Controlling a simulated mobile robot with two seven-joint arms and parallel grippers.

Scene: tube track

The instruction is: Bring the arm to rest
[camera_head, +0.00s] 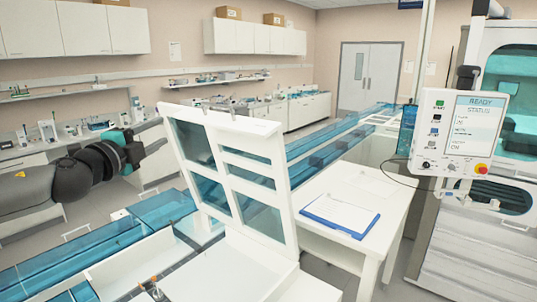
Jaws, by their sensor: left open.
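My left arm (50,187) comes in from the left, stretched over the blue-covered tube track (150,212). My left gripper (146,154), teal and dark, is small at the arm's end, to the left of a raised white lid (215,142). It is open, and I see nothing held in it. The lid stands tilted up, with blue clear panes, above a white open box section (215,270). My right gripper is not in view.
A white side table (372,245) with a blue clipboard (340,217) stands right of the lid. A machine with a control panel (459,133) reading READY is at the far right. Counters with lab gear (75,140) line the back walls. Blue-covered track (330,145) runs toward the back.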

